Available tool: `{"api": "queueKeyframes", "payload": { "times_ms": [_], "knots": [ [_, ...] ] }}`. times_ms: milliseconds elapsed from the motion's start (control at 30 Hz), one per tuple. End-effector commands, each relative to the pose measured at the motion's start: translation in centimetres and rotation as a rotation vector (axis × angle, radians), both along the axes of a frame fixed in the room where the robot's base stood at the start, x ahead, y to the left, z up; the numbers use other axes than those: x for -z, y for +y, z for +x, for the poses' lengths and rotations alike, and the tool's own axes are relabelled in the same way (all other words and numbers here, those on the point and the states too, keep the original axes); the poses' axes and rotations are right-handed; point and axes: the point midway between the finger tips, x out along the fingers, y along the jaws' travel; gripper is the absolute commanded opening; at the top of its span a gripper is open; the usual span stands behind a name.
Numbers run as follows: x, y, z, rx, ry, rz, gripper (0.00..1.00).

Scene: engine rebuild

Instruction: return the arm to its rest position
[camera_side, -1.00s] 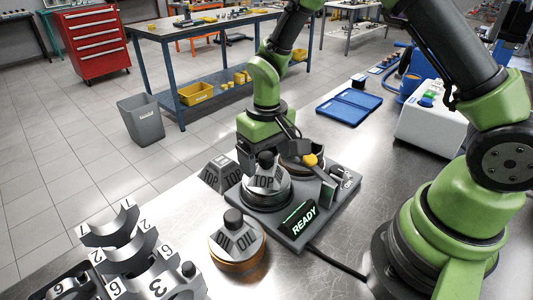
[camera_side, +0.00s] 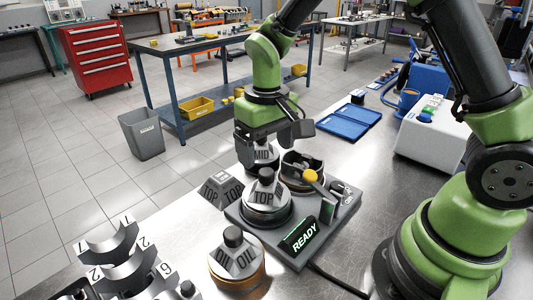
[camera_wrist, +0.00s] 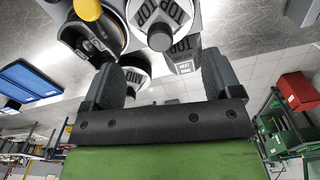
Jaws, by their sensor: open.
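My gripper (camera_side: 268,140) hangs above the fixture plate at the bench's far side, in front of the part labelled MID (camera_side: 262,156). In the wrist view its two dark fingers (camera_wrist: 165,85) stand wide apart with nothing held between them. Below it, the part labelled TOP (camera_side: 265,196) sits on the grey fixture plate (camera_side: 288,242), and it also shows in the wrist view (camera_wrist: 160,38). My gripper is apart from the TOP part. My green and black arm reaches in from the upper right.
A READY display (camera_side: 300,236) fronts the plate. A yellow-knobbed tool (camera_side: 311,176) is on the plate. A blue tray (camera_side: 348,122) and white control box (camera_side: 435,130) lie right.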

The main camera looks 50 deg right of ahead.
Motion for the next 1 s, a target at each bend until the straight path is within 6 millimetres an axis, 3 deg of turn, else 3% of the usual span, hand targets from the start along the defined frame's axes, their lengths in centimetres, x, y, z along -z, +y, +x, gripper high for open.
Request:
{"api": "queueKeyframes", "payload": {
  "times_ms": [467, 667, 800, 1000],
  "knots": [
    [-1.0, 0.0, -0.1, 0.005, -0.012, 0.004, 0.84],
    [-6.0, -0.4, -2.0, 0.047, -0.121, 0.044, 0.84],
    [-10.3, -0.8, -5.0, 0.091, -0.235, 0.089, 0.84],
    [-14.3, -1.1, -10.1, 0.146, -0.395, 0.154, 0.84]
  ]
}}
